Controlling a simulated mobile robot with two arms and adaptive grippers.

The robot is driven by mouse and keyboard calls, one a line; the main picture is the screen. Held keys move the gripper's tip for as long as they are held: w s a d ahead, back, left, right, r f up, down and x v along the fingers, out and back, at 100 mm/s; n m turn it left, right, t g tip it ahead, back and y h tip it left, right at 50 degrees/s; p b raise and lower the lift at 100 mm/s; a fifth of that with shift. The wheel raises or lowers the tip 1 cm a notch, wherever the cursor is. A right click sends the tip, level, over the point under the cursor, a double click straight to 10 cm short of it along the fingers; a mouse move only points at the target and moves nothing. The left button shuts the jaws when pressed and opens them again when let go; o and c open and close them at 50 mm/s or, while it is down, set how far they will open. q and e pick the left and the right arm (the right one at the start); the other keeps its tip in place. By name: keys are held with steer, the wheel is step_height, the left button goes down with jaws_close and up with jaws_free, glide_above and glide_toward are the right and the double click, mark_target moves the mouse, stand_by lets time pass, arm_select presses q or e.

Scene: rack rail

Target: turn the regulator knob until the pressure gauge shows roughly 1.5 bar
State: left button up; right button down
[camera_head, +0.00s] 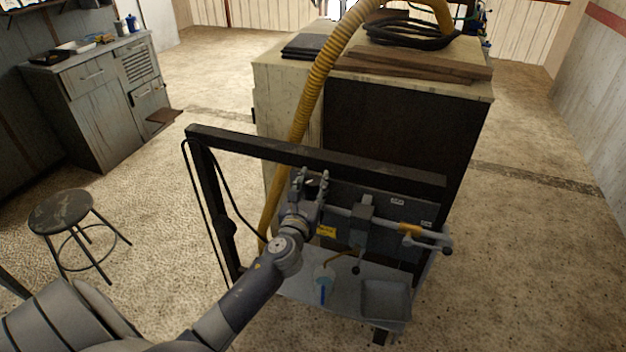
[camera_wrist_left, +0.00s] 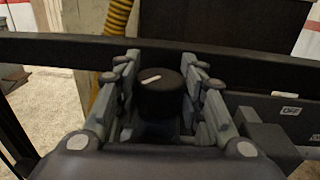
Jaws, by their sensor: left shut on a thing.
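The black regulator knob (camera_wrist_left: 160,95) with a pale pointer mark sits between the fingers in the left wrist view. My left gripper (camera_head: 311,181) is shut on the knob, one finger on each side (camera_wrist_left: 163,85). The mark slants up to the right. In the head view the gripper hides most of the knob. The regulator hangs on a dark panel (camera_head: 385,240) in a black frame, with a grey pipe (camera_head: 340,211) running right from it. I cannot make out a pressure gauge dial or its reading. My right gripper is not in view.
A black frame bar (camera_head: 300,152) runs behind and above the gripper. A yellow hose (camera_head: 314,85) drops close behind it. A grey tray (camera_head: 385,301) sits on the lower shelf. A stool (camera_head: 62,211) stands at left, with open floor between.

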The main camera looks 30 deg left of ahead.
arm_select(q)
steer(key=m+h, duration=0.1)
steer(key=h, duration=0.1)
steer(key=shift+a+m+t+h, duration=0.15)
steer(key=shift+m+t+h, duration=0.15)
steer(key=shift+m+t, duration=0.1)
steer(key=shift+f+m+h, duration=0.1)
steer(key=shift+m+h, duration=0.4)
steer(key=shift+h, duration=0.2)
steer(key=shift+o, duration=0.2)
steer(key=m+g+h+b, duration=0.1)
steer(key=m+h+b, duration=0.2)
steer(key=h+b, duration=0.2)
steer(key=m+g+h+b, duration=0.1)
steer(key=m+h+b, duration=0.2)
steer(key=h+b, duration=0.2)
steer(key=shift+f+m+b, duration=0.2)
steer(key=shift+m+b, duration=0.1)
steer(key=shift+b, duration=0.95)
steer(key=shift+r+m+g+h+b, duration=0.3)
steer(key=shift+m+h+b, duration=0.1)
steer(key=shift+h+b, duration=0.4)
steer(key=o, duration=1)
steer(key=shift+o, duration=0.2)
steer(key=v, duration=1.2)
